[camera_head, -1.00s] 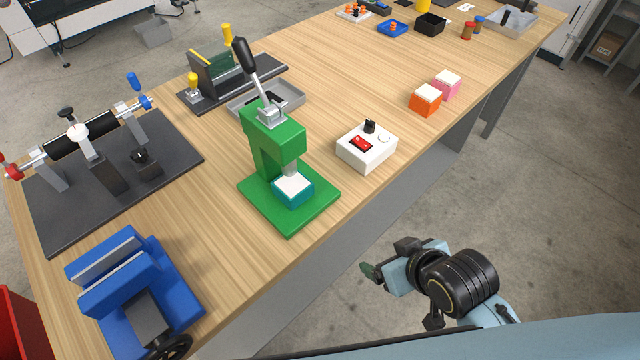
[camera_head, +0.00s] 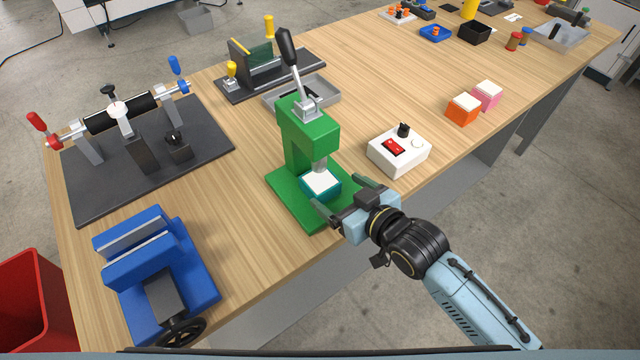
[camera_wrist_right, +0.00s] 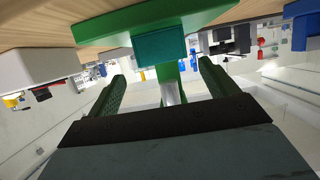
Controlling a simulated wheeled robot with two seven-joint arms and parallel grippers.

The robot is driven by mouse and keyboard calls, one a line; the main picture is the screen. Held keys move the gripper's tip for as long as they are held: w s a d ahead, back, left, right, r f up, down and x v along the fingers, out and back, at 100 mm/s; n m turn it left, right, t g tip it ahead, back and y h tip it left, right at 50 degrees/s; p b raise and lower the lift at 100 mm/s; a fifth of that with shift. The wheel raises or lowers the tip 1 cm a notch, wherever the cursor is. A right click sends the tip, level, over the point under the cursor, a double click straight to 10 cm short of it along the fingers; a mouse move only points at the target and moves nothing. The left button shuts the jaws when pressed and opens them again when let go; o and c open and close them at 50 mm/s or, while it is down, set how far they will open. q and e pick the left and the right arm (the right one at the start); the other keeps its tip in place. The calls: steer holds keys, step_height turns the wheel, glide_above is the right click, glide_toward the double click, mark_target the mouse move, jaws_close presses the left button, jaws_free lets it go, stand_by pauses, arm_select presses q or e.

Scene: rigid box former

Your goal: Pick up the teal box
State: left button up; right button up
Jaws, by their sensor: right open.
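The teal box (camera_head: 320,184), with a white top, sits on the base of the green press (camera_head: 309,129), under its ram. In the right wrist view the teal box (camera_wrist_right: 159,45) shows ahead of the fingers, against the green base. My right gripper (camera_head: 345,199) is open at the front right of the press, its two fingers apart and pointing toward the box. The box does not appear to be between the fingertips. The right fingers also show in the wrist view (camera_wrist_right: 160,82), with nothing held. My left gripper is not in view.
A white control box (camera_head: 399,152) with a red switch stands close to the right of the press. A blue vise (camera_head: 160,270) is at the front left. Orange (camera_head: 463,109) and pink (camera_head: 487,95) boxes stand farther right. A grey tray (camera_head: 318,94) lies behind the press.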

mark_target(322, 181)
steer(key=shift+a+b+x, duration=0.25)
steer(key=shift+b+x, duration=0.1)
steer(key=shift+x, duration=3.15)
steer(key=shift+s+r, duration=0.1)
steer(key=shift+c, duration=0.3)
steer(key=c, duration=1)
steer(key=shift+c, duration=0.8)
steer(key=shift+r, duration=0.1)
